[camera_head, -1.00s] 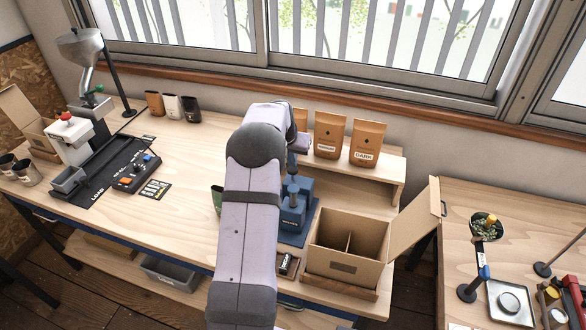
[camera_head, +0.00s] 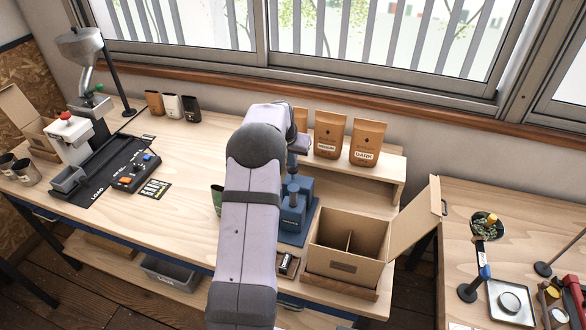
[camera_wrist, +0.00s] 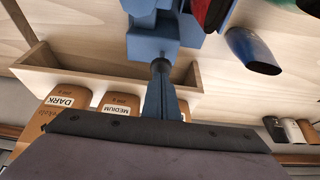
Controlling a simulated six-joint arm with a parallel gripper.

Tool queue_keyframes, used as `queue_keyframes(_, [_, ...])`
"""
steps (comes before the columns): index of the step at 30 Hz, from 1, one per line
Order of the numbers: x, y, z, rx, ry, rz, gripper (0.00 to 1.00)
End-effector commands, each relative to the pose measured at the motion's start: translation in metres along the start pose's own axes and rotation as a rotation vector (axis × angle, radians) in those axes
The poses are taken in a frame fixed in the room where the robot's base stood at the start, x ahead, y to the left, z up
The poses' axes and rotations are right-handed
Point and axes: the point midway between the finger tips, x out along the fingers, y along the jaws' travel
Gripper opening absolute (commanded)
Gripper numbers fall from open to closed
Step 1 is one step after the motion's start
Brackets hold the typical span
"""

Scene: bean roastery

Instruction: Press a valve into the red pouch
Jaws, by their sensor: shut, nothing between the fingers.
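The red pouch (camera_wrist: 211,12) shows in part at the top edge of the wrist view, close beside the blue press (camera_wrist: 150,28); my arm hides it in the head view. I cannot tell how it sits in the press or whether a valve is there. In the head view the press (camera_head: 292,215) stands on a blue base just right of my arm. My gripper (camera_wrist: 161,68) is shut and empty, its fingers pointing at the dark round top of the press plunger. The tips look at or very near it; contact is unclear.
A blue pouch (camera_wrist: 253,50) and a partly seen green pouch (camera_head: 216,198) stand beside the press. Brown DARK (camera_head: 367,142) and MEDIUM (camera_head: 330,135) bags stand on a wooden shelf behind. An open divided carton (camera_head: 345,262) is at the right.

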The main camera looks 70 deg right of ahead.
Motion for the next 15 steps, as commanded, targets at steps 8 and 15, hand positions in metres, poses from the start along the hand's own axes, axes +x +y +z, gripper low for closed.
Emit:
queue_keyframes(8, [0.009, 0.0, 0.004, 0.0, -0.001, 0.0, 0.0])
queue_keyframes(15, [0.015, 0.0, 0.007, 0.0, -0.002, 0.001, 0.0])
